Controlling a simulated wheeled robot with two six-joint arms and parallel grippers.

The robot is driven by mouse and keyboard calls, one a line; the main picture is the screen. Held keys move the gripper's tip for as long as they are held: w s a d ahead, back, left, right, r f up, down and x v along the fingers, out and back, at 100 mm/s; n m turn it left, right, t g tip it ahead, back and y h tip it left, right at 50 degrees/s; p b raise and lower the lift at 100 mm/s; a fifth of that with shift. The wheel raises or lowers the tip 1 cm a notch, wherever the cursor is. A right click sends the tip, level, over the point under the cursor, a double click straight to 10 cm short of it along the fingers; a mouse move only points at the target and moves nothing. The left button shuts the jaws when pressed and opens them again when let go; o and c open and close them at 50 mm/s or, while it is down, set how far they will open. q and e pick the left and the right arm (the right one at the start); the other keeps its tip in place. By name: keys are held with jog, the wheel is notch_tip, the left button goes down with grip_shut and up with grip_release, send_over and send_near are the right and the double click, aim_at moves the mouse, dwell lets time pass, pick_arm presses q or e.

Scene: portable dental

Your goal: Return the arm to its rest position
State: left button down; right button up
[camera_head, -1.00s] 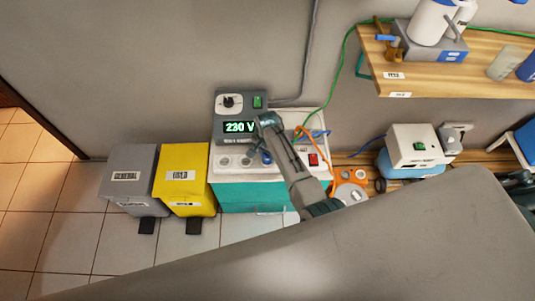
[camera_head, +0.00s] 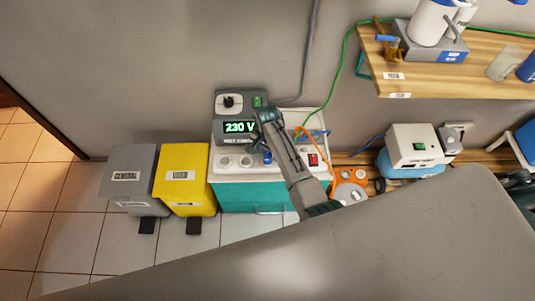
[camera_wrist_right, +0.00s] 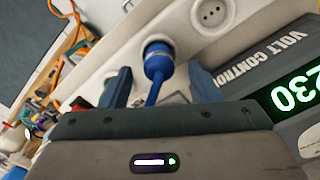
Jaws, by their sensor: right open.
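My right gripper (camera_head: 262,116) is over the white-topped teal cabinet (camera_head: 245,196), close to the voltage control box (camera_head: 221,103). In the right wrist view its two fingers (camera_wrist_right: 158,70) are open, one on each side of a blue plug (camera_wrist_right: 158,62). The plug sits at a socket in the white panel, with its blue cord running down between the fingers. The plug also shows in the head view (camera_head: 267,158), just below the gripper. My left gripper is not in view.
A grey bin (camera_head: 133,186) and a yellow bin (camera_head: 183,176) stand left of the cabinet. The control box reads 230 V. An orange item (camera_head: 346,184) lies right of the cabinet. A wooden shelf (camera_head: 455,72) is at upper right. A large grey surface (camera_head: 330,262) fills the foreground.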

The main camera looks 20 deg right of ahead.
notch_tip(320, 180, up, 8)
jog(key=shift+s+r, duration=0.1)
